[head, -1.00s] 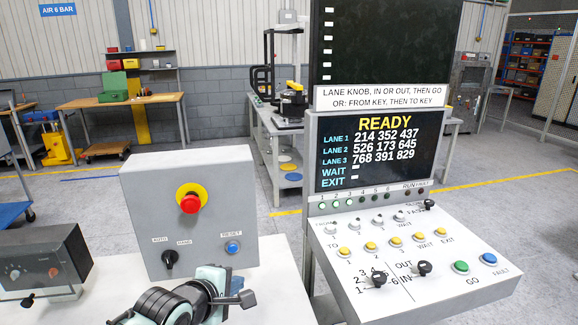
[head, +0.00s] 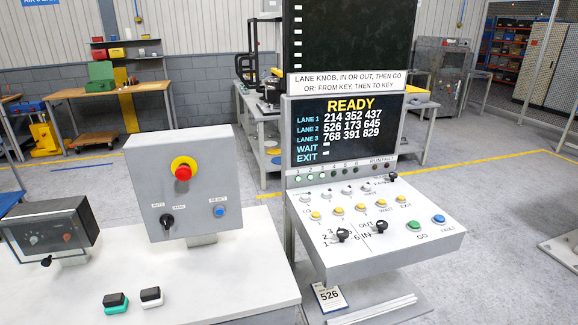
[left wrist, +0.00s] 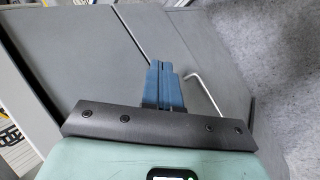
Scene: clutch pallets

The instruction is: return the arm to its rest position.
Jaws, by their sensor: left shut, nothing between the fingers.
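My left gripper (left wrist: 165,86) shows in the left wrist view, its two blue fingers closed together with nothing between them. Beyond the fingers are plain dark grey panels and a thin bent pale rod (left wrist: 204,92). I cannot tell whether the fingers touch anything. No arm or gripper of mine shows in the head view now. My right gripper is in neither view.
A control console (head: 375,240) with lane knobs, buttons and a screen (head: 346,132) reading READY stands at centre right. A grey box with a red emergency button (head: 183,173) and a dark box (head: 48,236) are on the white bench (head: 215,285) at left. Open floor lies right.

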